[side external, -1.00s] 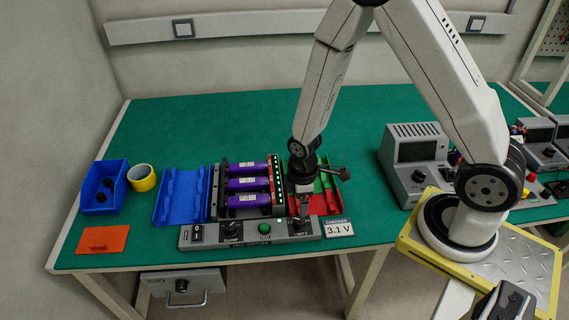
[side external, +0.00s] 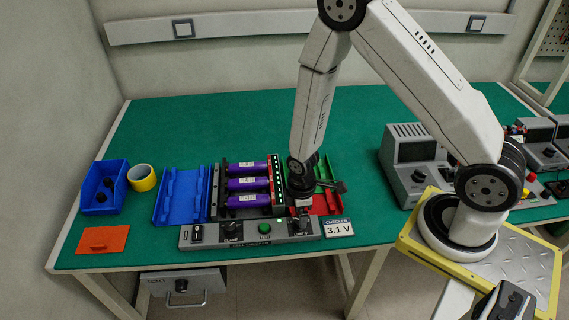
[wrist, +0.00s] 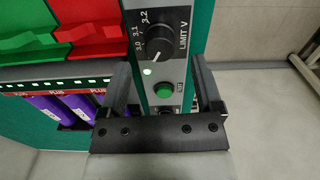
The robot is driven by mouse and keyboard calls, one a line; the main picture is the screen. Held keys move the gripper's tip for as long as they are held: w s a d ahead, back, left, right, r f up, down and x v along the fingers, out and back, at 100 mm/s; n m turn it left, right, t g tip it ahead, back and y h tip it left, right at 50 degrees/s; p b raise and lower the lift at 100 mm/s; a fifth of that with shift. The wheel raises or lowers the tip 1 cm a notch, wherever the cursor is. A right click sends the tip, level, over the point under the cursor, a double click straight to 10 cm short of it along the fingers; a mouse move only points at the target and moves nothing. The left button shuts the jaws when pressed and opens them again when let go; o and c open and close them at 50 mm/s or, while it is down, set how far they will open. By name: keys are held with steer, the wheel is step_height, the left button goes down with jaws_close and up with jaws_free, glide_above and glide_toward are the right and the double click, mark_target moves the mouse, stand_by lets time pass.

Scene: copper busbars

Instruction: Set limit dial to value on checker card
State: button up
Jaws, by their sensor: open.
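The limit dial, a black knob marked LIMIT V (wrist: 158,40), sits on the grey panel with 3.0, 3.1 and 3.2 marks beside it. Its white pointer line appears to lie below the 3.0 mark, not at 3.1. The dial also shows at the panel's right end in the side view (side external: 301,224). The checker card (side external: 340,229) reads 3.1 V and stands right of the panel. My gripper (wrist: 161,72) is open and empty, its fingers spread on either side of the panel strip, with the dial ahead of the fingertips. In the side view it is just above and behind the dial.
A green button (wrist: 164,90) and a lit indicator (wrist: 148,71) lie near the dial. Purple cells (side external: 248,184) in a rack stand behind the panel. Red (side external: 328,203) and blue (side external: 181,194) trays flank the rack. The table behind is clear.

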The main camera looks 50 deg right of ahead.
steer(key=shift+f, duration=1.8)
jaws_close()
